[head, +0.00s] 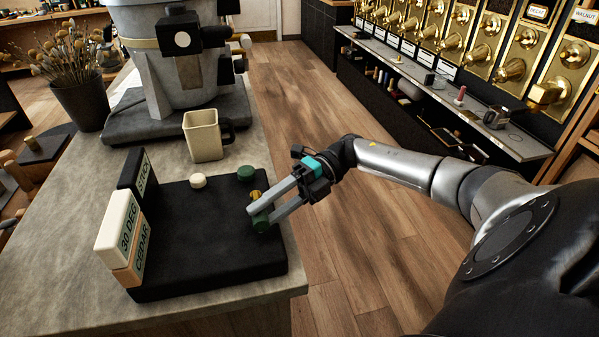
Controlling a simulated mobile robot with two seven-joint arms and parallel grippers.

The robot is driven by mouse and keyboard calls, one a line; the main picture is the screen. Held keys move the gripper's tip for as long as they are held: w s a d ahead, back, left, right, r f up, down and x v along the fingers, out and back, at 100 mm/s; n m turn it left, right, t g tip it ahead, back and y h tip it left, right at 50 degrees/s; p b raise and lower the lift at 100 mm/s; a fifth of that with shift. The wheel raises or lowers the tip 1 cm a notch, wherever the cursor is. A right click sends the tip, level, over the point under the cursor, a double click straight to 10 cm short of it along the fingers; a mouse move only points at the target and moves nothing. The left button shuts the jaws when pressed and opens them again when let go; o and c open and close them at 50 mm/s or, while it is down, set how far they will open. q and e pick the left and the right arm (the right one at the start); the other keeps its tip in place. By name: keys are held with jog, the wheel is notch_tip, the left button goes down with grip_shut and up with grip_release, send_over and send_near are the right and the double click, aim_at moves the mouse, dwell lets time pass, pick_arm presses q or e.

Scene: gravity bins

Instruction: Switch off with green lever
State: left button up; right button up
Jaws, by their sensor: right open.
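A black slab-like unit (190,245) lies on the stone counter. A dark green piece (262,221) is at its right side, at the fingertips of my right gripper (257,216). This gripper is open, its two grey fingers pointing left and down; the near finger partly hides the green piece. I cannot tell whether they touch. A small gold part (256,195) shows just behind the far finger. A round dark green knob (246,173) and a white knob (198,181) stand along the unit's back. Which green part is the lever is unclear. My left gripper is not in view.
Upright label blocks, including one reading 30 DEG (127,232), stand on the unit's left side. A cream square mug (203,136) and a large grey machine (165,75) stand behind. The wooden floor right of the counter is clear.

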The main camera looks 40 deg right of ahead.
jog(key=d+r+b, duration=0.2)
jog(key=d, duration=0.9)
jog(key=shift+s, duration=0.3)
